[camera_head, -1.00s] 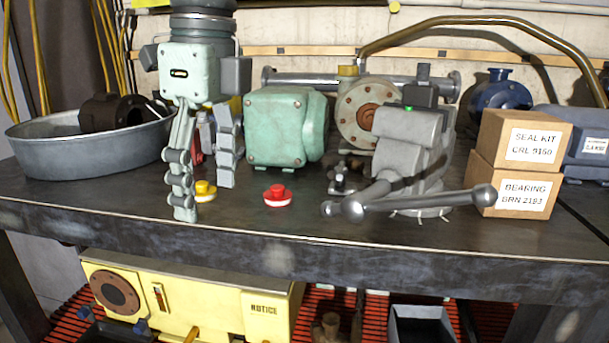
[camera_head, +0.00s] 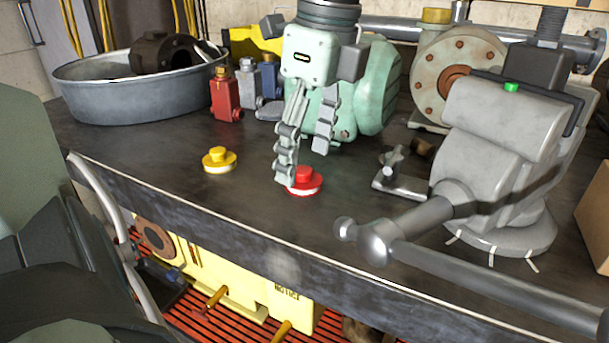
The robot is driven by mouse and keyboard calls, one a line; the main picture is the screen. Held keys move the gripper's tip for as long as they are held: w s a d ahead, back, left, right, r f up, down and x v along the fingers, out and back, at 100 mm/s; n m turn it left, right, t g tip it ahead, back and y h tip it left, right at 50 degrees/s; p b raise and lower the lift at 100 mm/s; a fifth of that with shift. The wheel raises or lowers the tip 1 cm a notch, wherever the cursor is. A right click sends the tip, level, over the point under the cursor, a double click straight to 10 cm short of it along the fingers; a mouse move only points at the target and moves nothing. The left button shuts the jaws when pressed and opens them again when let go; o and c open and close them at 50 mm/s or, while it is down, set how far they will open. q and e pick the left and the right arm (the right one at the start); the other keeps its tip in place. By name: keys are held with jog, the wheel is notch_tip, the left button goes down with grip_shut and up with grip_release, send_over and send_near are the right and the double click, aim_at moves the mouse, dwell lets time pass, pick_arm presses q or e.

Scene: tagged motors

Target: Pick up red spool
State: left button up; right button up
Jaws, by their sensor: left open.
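The red spool (camera_head: 307,183), a small flanged piece with a white lower rim, stands on the dark bench top (camera_head: 150,160) near its front edge. My left gripper (camera_head: 303,167) points down above and behind it. Its fingers are apart, with nothing between them. The left finger overlaps the left side of the red spool in the picture; I cannot tell whether they touch. A yellow spool (camera_head: 219,160) of like shape stands to the left. My right gripper is not in view.
A grey vise (camera_head: 500,140) with a long handle stands close on the right. A small metal fitting (camera_head: 399,176) lies between it and the spool. A round metal tub (camera_head: 110,95) is at the back left, beside small red, grey and blue parts (camera_head: 226,95). A green motor (camera_head: 375,90) stands behind my gripper.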

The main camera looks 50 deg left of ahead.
pick_arm(q)
jog(key=shift+a+f, duration=0.2)
jog(key=shift+f, duration=0.9)
jog(key=c, duration=1)
jog(key=shift+r, duration=0.2)
